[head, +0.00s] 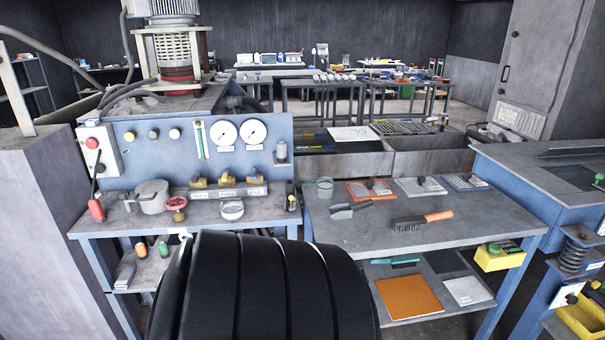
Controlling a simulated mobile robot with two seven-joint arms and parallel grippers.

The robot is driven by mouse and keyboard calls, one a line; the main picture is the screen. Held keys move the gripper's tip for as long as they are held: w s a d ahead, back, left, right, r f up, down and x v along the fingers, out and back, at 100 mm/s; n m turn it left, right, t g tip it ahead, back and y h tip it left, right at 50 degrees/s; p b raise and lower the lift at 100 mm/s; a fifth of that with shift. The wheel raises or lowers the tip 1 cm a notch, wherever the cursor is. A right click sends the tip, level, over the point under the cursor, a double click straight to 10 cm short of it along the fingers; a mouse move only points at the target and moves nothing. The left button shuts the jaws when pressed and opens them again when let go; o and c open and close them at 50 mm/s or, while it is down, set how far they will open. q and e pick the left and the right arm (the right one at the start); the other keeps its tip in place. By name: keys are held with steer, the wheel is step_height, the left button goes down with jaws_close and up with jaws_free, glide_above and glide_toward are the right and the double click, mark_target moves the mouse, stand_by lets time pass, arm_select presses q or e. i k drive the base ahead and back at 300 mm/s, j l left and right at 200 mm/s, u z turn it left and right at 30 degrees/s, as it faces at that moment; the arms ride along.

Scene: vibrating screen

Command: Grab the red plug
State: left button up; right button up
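The red plug (96,210) is at the left end of the blue bench with the gauge panel (195,145). A black cable runs from it up to the grey switch box (99,150), which has a red button. The plug is upright near the bench's left edge; whether it rests on the top or hangs cannot be told. Neither gripper is in view. A large black ribbed shape fills the bottom middle and hides part of the bench front; I cannot tell whether it is part of my arm.
A grey pot (152,197), a red valve handwheel (176,203) and a glass dish (231,210) stand right of the plug. A grey block wall (40,230) rises at the left. The right table (350,235) holds a brush (422,220) and a scoop (348,209).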

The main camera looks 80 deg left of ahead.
mark_target(95, 206)
steer(key=u, duration=0.5)
steer(key=l+u, duration=0.1)
steer(key=u, duration=1.35)
steer(key=k+u, duration=0.1)
steer(key=u, duration=1.85)
steer(key=k+j, duration=0.05)
